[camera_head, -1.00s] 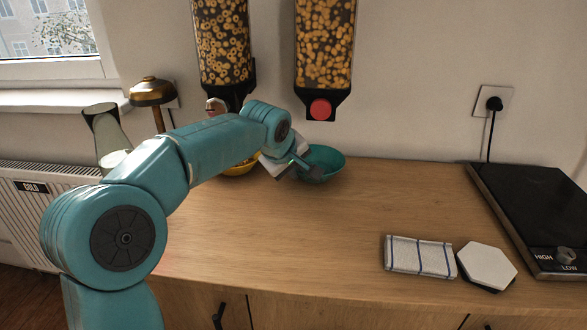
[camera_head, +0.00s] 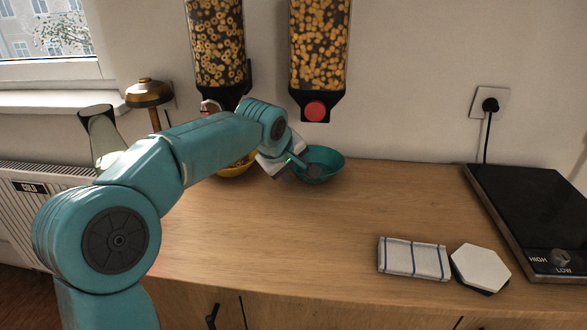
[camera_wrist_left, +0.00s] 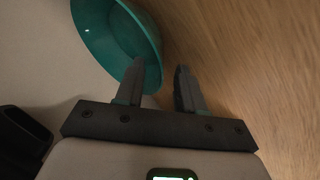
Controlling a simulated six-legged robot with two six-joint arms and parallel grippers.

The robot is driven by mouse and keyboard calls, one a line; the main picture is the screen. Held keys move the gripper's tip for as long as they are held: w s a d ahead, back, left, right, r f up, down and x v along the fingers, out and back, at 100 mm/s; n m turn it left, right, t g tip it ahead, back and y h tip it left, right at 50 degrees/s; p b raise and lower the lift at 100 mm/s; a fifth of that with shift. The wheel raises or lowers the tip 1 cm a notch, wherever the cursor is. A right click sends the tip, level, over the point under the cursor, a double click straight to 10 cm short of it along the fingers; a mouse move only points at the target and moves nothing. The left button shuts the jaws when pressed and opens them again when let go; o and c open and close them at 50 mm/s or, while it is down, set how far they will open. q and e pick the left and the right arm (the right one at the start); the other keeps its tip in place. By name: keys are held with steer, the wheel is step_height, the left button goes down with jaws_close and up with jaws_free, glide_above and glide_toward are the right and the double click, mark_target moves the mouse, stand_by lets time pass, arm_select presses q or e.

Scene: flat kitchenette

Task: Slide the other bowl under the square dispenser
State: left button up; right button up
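A teal bowl (camera_head: 328,162) stands on the counter near the wall, below and slightly in front of the right-hand dispenser (camera_head: 318,50). A yellow bowl (camera_head: 228,172) with food in it sits below the left-hand dispenser (camera_head: 217,45), partly hidden by my left arm. I cannot tell for certain which dispenser is the square one. My left gripper (camera_head: 301,168) is at the teal bowl's left side. In the left wrist view my left gripper (camera_wrist_left: 158,76) is open, and the teal bowl (camera_wrist_left: 105,38) reaches between its fingers; contact is unclear. My right gripper is not in view.
A folded striped cloth (camera_head: 413,259) and a white hexagonal piece (camera_head: 481,268) lie at the front right. A black cooktop (camera_head: 535,210) fills the right end. A brass-topped object (camera_head: 148,93) stands at the left. The middle counter is clear.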

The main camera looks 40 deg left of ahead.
arm_select(q)
steer(key=p+v, duration=0.2)
steer(key=v, duration=1.3)
steer(key=shift+p, duration=0.4)
steer(key=shift+s+r, duration=0.1)
steer(key=shift+s, duration=0.05)
